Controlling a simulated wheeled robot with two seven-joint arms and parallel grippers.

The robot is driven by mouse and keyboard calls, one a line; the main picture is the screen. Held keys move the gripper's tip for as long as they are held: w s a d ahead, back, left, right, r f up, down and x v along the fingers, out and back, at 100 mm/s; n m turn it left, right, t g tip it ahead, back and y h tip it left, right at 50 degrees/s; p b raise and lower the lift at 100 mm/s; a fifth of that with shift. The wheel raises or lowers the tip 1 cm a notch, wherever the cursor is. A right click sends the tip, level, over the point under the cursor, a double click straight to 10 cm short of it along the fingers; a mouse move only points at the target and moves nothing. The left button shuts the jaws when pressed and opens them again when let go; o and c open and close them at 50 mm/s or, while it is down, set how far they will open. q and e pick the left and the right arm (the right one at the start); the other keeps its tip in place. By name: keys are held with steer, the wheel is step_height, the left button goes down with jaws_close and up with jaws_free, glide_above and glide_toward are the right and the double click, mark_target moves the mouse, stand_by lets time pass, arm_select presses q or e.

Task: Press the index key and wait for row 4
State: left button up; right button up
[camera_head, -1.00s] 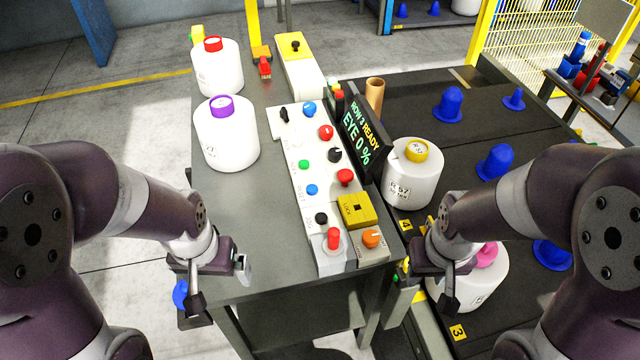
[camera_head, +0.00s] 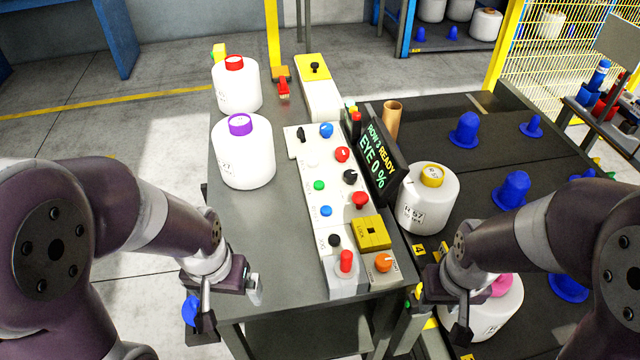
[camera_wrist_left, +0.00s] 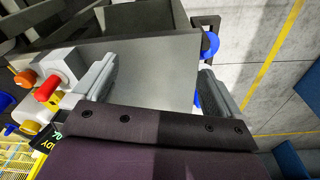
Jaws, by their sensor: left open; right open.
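A white control panel (camera_head: 318,185) lies on the grey table with several coloured knobs and buttons: green (camera_head: 319,185), blue (camera_head: 326,211), red mushroom (camera_head: 360,199), black (camera_head: 334,240), tall red (camera_head: 346,261) and orange (camera_head: 383,262). The labels are too small to tell which is the index key. The tilted display (camera_head: 380,160) reads "ROW 3 READY" and "EYE 0 %". My left gripper (camera_head: 230,306) is open and empty by the table's front left edge, left of the panel. My right gripper (camera_head: 437,310) is open, right of the panel near a pink-capped bobbin (camera_head: 490,310).
White bobbins with purple (camera_head: 243,160) and red (camera_head: 236,90) caps stand left of the panel. A yellow-capped bobbin (camera_head: 427,205) stands right of the display. Blue pegs (camera_head: 512,190) rise from the dark deck. A yellow lock block (camera_head: 371,233) sits on the panel.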

arm_select(q)
jaws_close()
stand_by(1.8)
